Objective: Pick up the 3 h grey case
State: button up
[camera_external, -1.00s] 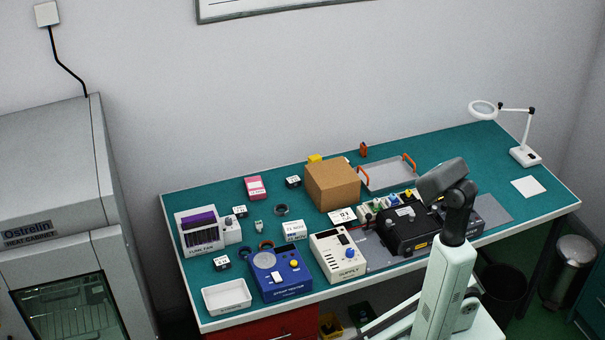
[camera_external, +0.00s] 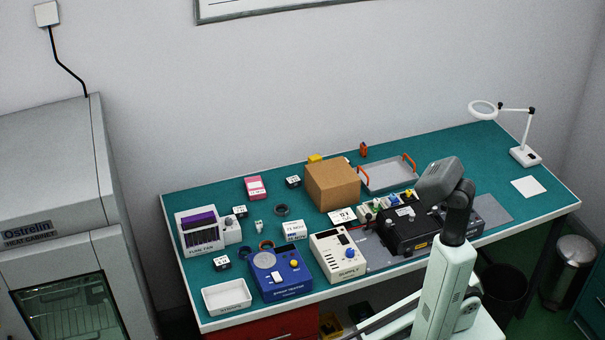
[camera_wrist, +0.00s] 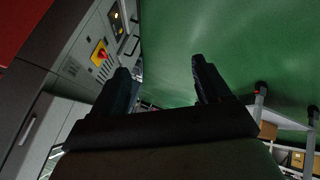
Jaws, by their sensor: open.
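The label "3 h" cannot be read on any case. Small dark cases with white labels stand on the green bench: one at the back (camera_external: 293,181), one near the tube rack (camera_external: 240,212), one at the front left (camera_external: 221,263). I cannot tell which, if any, is the 3 h grey case. My gripper (camera_wrist: 161,82) is open and empty in the wrist view, with no case between its fingers. In the external view my arm rises at the right front; its fingers cannot be made out there.
A brown box (camera_external: 332,184), a blue device (camera_external: 280,275), a cream supply unit (camera_external: 338,255) and a black machine (camera_external: 410,230) crowd the bench. A white tray (camera_external: 227,297) stands front left. A grey tray (camera_external: 388,175) with orange handles lies behind. A magnifier lamp (camera_external: 525,154) stands right.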

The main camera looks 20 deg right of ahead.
jog(key=w+a+r+m+g+h, duration=0.1)
jog(key=a+r+m+g, duration=0.3)
jog(key=r, duration=0.6)
jog(key=w+a+r+m+g, duration=0.1)
jog(key=a+r+m+g, duration=0.25)
jog(key=a+r, duration=0.45)
jog(key=w+a+r+m+g+h, duration=0.1)
jog(key=a+r+m+g, duration=0.2)
jog(key=r, duration=0.9)
jog(key=w+d+r+n+t+y, duration=0.1)
jog(key=w+d+r+t, duration=0.2)
jog(key=w+r, duration=0.85)
jog(key=w+d+r+t, duration=0.3)
jog(key=w+d, duration=0.1)
jog(key=w, duration=1.6)
jog(key=w+d+r+n+t+y, duration=0.1)
jog(key=w+d+r+t, duration=0.2)
jog(key=w+r, duration=0.8)
jog(key=w+d+t, duration=0.2)
jog(key=w+d, duration=0.6)
jog(key=w, duration=0.6)
jog(key=n+g+h, duration=0.3)
jog(key=n+h, duration=0.2)
jog(key=h, duration=0.3)
send_over(293, 180)
jog(key=f, duration=1.5)
jog(key=shift+d, duration=0.25)
jog(key=shift+w+a+f, duration=0.15)
jog(key=shift+f, duration=2.6)
jog(key=c, duration=1.2)
